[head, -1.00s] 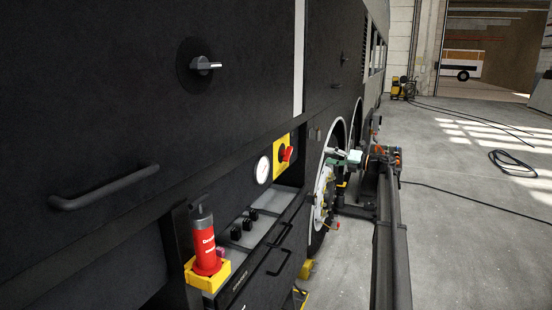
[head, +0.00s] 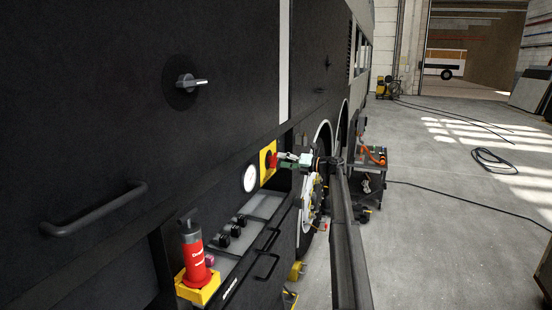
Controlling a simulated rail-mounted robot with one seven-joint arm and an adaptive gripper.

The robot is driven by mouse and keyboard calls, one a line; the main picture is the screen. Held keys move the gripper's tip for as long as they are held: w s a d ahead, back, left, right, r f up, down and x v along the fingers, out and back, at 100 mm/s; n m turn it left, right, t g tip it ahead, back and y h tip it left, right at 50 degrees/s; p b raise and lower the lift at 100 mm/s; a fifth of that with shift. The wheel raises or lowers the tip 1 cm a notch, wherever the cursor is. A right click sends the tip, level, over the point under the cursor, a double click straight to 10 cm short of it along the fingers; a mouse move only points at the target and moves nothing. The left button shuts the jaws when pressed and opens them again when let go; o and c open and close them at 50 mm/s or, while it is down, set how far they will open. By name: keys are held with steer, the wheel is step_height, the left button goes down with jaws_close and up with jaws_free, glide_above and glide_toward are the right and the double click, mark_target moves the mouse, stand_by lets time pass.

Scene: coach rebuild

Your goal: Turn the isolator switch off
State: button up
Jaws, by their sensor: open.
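The isolator switch, a red knob (head: 271,162) on a yellow plate (head: 264,168), is on the coach side right of a white round gauge. My gripper (head: 282,160) is at the right of the knob, pointing left at it, with its fingertips close to or around it. The jaws are open. At this size I cannot tell whether the fingers touch the knob. The gripper partly hides the knob, and its turn position is too small to read.
Below the switch is an open bay with a panel of black knobs (head: 227,236) and a red cylinder (head: 196,255) in a yellow holder. A black grab handle (head: 95,212) and a round latch (head: 187,83) are on the coach side. A tool trolley (head: 373,165) stands behind my arm. The floor at right is mostly clear.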

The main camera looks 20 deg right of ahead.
mark_target(276, 160)
steer(key=shift+p+x, duration=0.35)
steer(key=shift+x, duration=1.5)
steer(key=shift+c, duration=0.3)
steer(key=c, duration=1.1)
